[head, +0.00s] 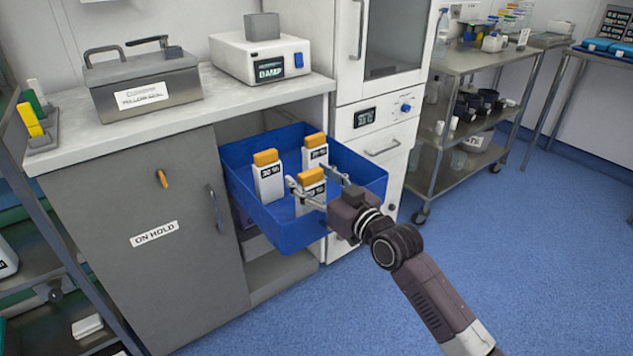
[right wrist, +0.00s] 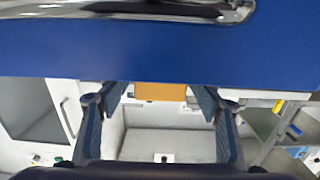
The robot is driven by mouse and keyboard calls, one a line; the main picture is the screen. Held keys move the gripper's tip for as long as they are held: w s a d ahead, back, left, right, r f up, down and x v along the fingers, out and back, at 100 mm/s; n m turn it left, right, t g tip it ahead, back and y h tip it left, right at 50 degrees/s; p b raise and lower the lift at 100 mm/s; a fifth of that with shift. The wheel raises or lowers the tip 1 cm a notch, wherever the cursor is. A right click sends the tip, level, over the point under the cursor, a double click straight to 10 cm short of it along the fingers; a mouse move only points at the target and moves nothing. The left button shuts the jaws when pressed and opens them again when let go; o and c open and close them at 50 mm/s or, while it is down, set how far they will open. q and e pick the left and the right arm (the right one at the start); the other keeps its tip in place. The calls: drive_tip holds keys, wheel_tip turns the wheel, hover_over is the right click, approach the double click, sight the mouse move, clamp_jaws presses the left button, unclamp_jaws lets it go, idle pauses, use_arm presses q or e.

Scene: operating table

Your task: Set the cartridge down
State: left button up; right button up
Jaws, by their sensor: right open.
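Three white cartridges with orange caps stand upright in a blue bin (head: 270,222). One is at the left (head: 269,180), one at the back right (head: 315,152), and one at the front (head: 313,197). My right gripper (head: 306,173) is open, reaching in over the bin's right side, with its fingers on either side of the front cartridge's upper part. In the right wrist view an orange cap (right wrist: 160,91) shows between the spread fingers (right wrist: 158,108). I cannot tell whether either finger touches the cartridge. Parts of the front cartridge are hidden by a finger. My left gripper is not in view.
The bin sticks out of a bay under a white counter (head: 190,110). A grey cabinet door (head: 140,245) marked "ON HOLD" stands left of it. A white cabinet (head: 385,130) is behind, and a steel cart (head: 480,100) stands at the right. The blue floor is clear.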

drive_tip(key=p+v, duration=0.1)
drive_tip(key=v, duration=0.5)
drive_tip(key=shift+s+d+r, duration=0.1)
drive_tip(key=shift+s, duration=0.05)
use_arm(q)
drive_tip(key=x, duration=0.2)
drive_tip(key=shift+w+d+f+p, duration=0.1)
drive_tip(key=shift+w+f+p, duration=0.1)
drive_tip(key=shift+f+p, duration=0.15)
use_arm(e)
drive_tip(key=v, duration=0.5)
drive_tip(key=shift+s+d, duration=0.15)
drive_tip(key=shift+s, duration=0.15)
